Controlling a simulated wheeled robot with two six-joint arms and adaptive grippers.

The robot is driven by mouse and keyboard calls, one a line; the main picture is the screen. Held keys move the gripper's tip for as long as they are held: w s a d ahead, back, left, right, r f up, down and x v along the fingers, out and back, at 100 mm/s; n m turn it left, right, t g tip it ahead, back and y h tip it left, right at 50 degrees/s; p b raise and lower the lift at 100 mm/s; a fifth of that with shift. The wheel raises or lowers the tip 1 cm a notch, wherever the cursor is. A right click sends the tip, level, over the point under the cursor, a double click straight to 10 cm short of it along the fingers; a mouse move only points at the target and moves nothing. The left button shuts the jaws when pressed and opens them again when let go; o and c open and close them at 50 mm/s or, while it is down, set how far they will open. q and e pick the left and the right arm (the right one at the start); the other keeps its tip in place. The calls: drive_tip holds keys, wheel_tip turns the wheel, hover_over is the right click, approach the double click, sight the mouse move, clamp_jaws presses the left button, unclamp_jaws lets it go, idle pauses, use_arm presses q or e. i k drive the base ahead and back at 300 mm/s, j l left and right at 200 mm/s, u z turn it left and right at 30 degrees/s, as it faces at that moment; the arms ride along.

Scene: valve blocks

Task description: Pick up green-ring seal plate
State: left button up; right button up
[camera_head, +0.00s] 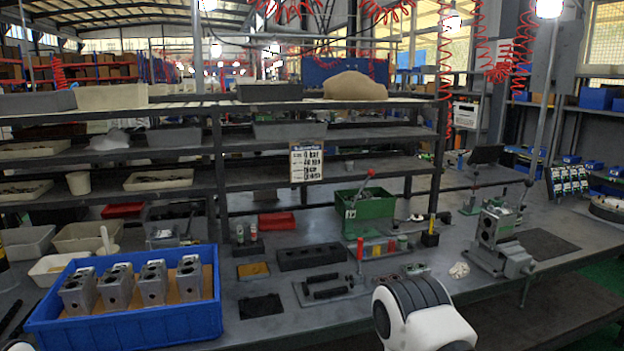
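I cannot clearly make out a green-ring seal plate. A small grey part with round openings (415,270) lies on the bench right of centre, too small to tell for sure. A white and black link of my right arm shows at the bottom, right of centre. Neither gripper shows in the head view, so their state and place are hidden.
A blue crate (130,330) with several grey valve blocks (153,283) stands at front left. A green bin (365,212) stands at bench centre. A black slotted block (310,256) lies left of it. A metal fixture (497,240) stands at right. Shelves (255,178) rise behind.

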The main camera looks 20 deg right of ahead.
sight(411, 270)
drive_tip(key=z, duration=1.05)
